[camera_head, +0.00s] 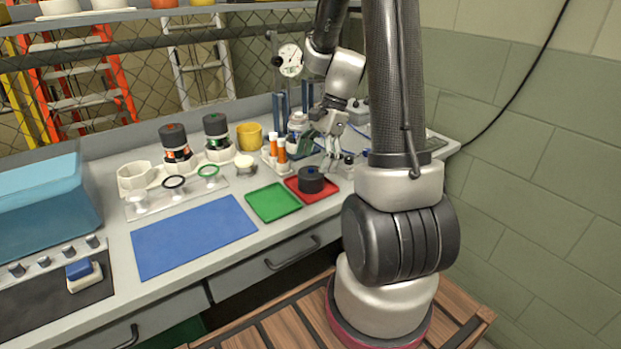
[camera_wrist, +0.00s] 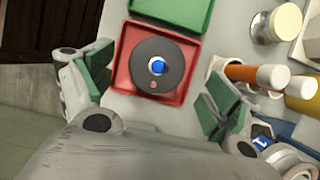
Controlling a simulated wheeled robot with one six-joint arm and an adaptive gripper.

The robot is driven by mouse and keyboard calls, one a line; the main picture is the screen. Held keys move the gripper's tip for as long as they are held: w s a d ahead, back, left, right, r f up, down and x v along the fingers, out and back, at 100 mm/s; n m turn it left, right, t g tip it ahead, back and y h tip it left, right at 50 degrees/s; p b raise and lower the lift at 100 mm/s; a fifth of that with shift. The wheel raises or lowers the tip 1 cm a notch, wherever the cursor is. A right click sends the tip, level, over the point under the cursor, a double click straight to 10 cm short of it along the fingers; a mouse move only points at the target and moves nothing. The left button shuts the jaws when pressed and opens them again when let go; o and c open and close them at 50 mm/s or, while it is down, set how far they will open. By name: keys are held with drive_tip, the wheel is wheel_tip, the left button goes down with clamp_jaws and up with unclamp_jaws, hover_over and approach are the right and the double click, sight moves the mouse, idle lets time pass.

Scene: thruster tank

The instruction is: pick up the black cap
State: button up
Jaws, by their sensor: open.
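The black cap (camera_head: 311,180) is a dark round disc resting in the red tray (camera_head: 331,196) on the bench. In the wrist view the black cap (camera_wrist: 143,72) shows from above, with a blue dot at its centre and a small red mark near its edge. It lies inside the rim of the red tray (camera_wrist: 190,90). My gripper (camera_head: 331,160) is above the bench, near the back right of the cap. In the wrist view my gripper (camera_wrist: 158,92) has its green-padded fingers spread wide on either side of the cap, with nothing between the pads.
The green tray (camera_head: 273,202) adjoins the red tray on the left. Orange tubes (camera_head: 281,152) in a rack stand just behind the cap. A blue mat (camera_head: 192,236) lies further left. A white-topped jar (camera_head: 245,166) and a yellow cup (camera_head: 249,136) stand behind.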

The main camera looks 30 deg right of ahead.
sight(313, 169)
drive_tip(key=x, duration=0.4)
drive_tip(key=shift+s+f, duration=0.1)
drive_tip(key=shift+f, duration=0.15)
drive_tip(key=c, duration=1.1)
